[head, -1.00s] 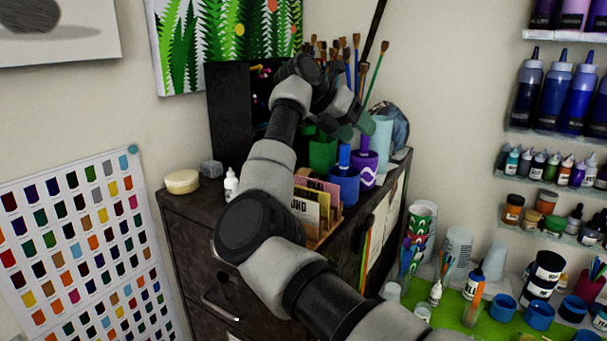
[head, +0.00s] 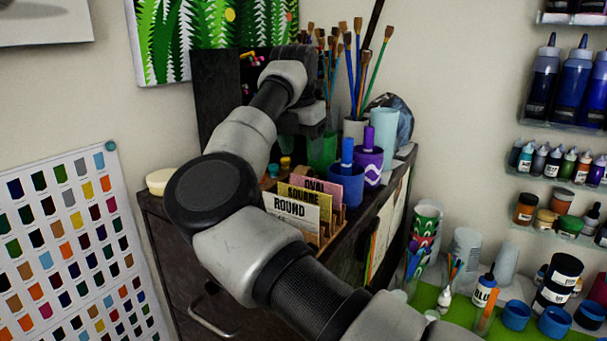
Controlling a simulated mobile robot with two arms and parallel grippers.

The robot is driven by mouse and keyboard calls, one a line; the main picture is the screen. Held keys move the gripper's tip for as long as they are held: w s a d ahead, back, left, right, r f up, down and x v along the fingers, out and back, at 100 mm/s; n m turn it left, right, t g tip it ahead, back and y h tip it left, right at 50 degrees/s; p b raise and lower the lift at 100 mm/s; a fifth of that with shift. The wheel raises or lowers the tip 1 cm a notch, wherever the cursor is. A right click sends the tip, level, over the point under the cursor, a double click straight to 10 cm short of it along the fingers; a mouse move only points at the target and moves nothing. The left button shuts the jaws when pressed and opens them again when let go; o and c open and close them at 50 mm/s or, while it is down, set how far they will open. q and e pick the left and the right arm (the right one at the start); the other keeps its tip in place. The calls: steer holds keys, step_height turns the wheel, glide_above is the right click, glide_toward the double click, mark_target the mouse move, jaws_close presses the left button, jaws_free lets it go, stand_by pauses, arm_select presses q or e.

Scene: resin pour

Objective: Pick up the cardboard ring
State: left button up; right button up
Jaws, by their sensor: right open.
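I cannot make out the cardboard ring in the head view; my right arm hides part of the cabinet top. My right gripper (head: 306,122) is over the back of the dark cabinet (head: 160,220), in front of the black organiser and near a green container (head: 322,150). It is open, and its fingertips are hard to separate from what is behind. A wooden rack (head: 328,232) holds cards marked ROUND (head: 291,210), SQUARE and OVAL. My left gripper is not in view.
Blue (head: 346,186) and purple (head: 369,167) cups, a light-blue cylinder (head: 384,128) and tall brushes (head: 352,70) crowd the cabinet's right side. A cream round block (head: 159,181) is at its left edge. Paint bottles and cups fill the right.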

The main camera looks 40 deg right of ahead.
mark_target(303, 167)
steer(key=f, duration=0.1)
steer(key=f+p, duration=0.1)
steer(key=f, duration=0.1)
steer(key=shift+w+d+f+p, duration=0.1)
steer(key=shift+d+f+p, duration=0.15)
steer(key=shift+d+p, duration=0.05)
steer(key=shift+f, duration=0.3)
steer(key=c, duration=1)
